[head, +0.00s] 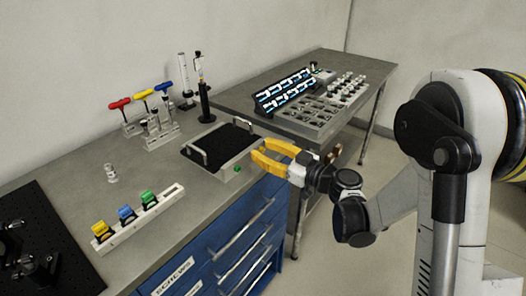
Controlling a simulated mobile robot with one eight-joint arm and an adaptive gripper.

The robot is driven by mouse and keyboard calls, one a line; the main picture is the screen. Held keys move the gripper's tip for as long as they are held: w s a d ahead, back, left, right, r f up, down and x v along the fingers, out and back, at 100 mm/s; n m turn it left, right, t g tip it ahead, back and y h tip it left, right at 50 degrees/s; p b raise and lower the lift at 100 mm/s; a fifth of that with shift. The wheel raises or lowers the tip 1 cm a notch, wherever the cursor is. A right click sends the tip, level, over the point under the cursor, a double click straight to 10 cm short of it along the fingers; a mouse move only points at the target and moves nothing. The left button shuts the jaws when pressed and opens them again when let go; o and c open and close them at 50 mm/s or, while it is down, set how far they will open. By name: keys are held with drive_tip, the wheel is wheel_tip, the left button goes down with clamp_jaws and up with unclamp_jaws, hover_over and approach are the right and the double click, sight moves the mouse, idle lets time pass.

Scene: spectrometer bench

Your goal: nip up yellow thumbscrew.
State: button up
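What looks like the yellow thumbscrew (100,229) is a small yellow-topped piece with a dark lower part. It sits at the left end of a white rack (128,230) near the bench's front edge. My gripper (259,150) has yellow fingers spread apart with nothing visible between them. It is at the right, by the front corner of the black-topped tray, well away from the yellow piece.
A blue (126,213) and a green piece (149,198) share the rack. A black-topped tray (213,165) with handles stands between the rack and my gripper. T-handled tools (143,94) stand behind. A black perforated board (40,225) lies left.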

drive_tip(key=shift+c, duration=0.4)
clamp_jaws()
drive_tip(key=m, duration=0.3)
drive_tip(key=shift+m, duration=2.3)
drive_tip(key=shift+o, duration=0.4)
unclamp_jaws()
